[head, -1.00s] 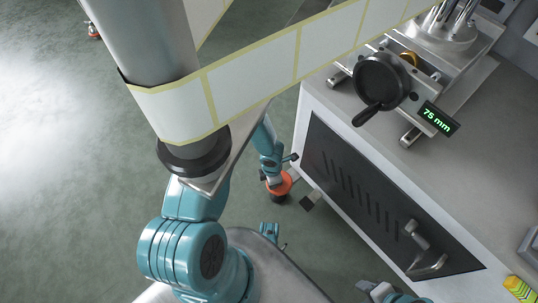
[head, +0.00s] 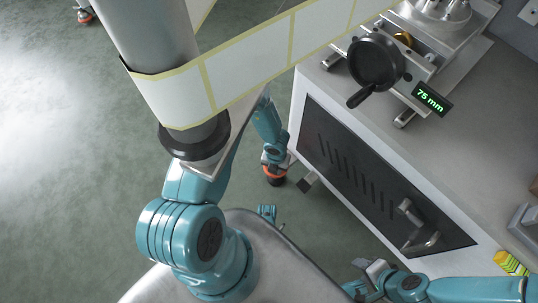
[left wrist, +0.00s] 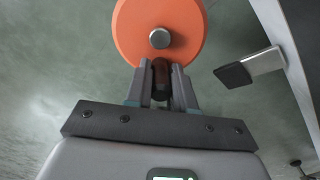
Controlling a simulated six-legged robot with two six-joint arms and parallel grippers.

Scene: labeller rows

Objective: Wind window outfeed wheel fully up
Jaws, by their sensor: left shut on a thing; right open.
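In the left wrist view an orange wheel (left wrist: 165,18) with a silver hub faces me. A dark handle (left wrist: 161,78) stands in front of its lower edge. My left gripper (left wrist: 161,88) is shut on this handle. In the head view a small orange round part (head: 274,171) shows low beside the cabinet; I cannot tell if it is the same wheel. A black handwheel (head: 374,60) with a black grip sits on the cabinet top, beside a display (head: 432,98) reading 75 mm. My right gripper (head: 372,268) is open and empty at the bottom, away from both wheels.
A label web (head: 250,62) runs around a grey roller (head: 155,40) and across the upper view. The white cabinet (head: 440,190) has a dark door with a handle (head: 412,220). A black pad (left wrist: 232,75) juts out beside the orange wheel. Green floor lies open at left.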

